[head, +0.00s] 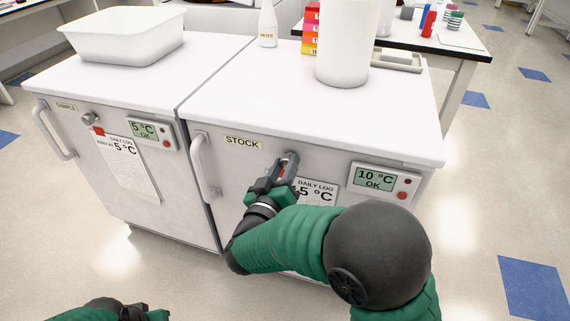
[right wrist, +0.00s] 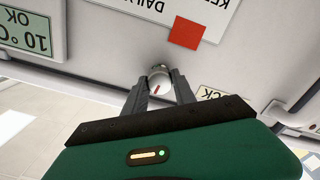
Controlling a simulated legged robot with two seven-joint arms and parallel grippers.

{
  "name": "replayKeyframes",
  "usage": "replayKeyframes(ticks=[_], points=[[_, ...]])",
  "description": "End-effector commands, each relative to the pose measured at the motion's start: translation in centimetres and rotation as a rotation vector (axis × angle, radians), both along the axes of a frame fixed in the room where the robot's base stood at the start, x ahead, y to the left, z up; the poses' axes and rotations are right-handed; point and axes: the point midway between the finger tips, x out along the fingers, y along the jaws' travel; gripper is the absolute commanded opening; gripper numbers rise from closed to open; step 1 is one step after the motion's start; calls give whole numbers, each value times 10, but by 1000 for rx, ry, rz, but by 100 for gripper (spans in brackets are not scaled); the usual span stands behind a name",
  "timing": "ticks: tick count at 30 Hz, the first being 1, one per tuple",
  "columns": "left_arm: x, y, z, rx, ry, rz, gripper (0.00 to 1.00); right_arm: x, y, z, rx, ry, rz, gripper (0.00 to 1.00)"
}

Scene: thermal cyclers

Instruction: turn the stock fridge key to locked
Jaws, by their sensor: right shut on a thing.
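The stock fridge (head: 240,178) is the right-hand white unit, with a "STOCK" label (head: 243,142) and its door closed. Its key (right wrist: 159,80) shows in the right wrist view as a round pale knob with a red mark, the mark slightly tilted from upright in that inverted picture. My right gripper (head: 287,166) is at the fridge front, its fingers (right wrist: 159,88) shut on the key from both sides. In the head view the fingers mostly hide the key. My left gripper (head: 132,311) is at the bottom left edge, away from the fridges; its jaws are unclear.
The stock door handle (head: 201,165) is left of my right gripper. A display (head: 378,180) reading 10 °C OK and a daily log sheet (head: 318,190) are to the right. The sample fridge (head: 100,165) stands on the left. A white tub (head: 125,45) and white container (head: 345,50) sit on top.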

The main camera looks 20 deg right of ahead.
Motion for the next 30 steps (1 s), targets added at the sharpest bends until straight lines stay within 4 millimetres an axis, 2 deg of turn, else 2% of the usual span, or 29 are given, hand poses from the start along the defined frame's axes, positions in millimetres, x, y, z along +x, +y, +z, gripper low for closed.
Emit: replayKeyframes(ticks=[14,30], points=[[0,0,9,0,0,0,0,-1,1,-3,353,-230,3,0],[0,0,-3,0,0,0,0,-1,0,-6,779,-517,1,0]])
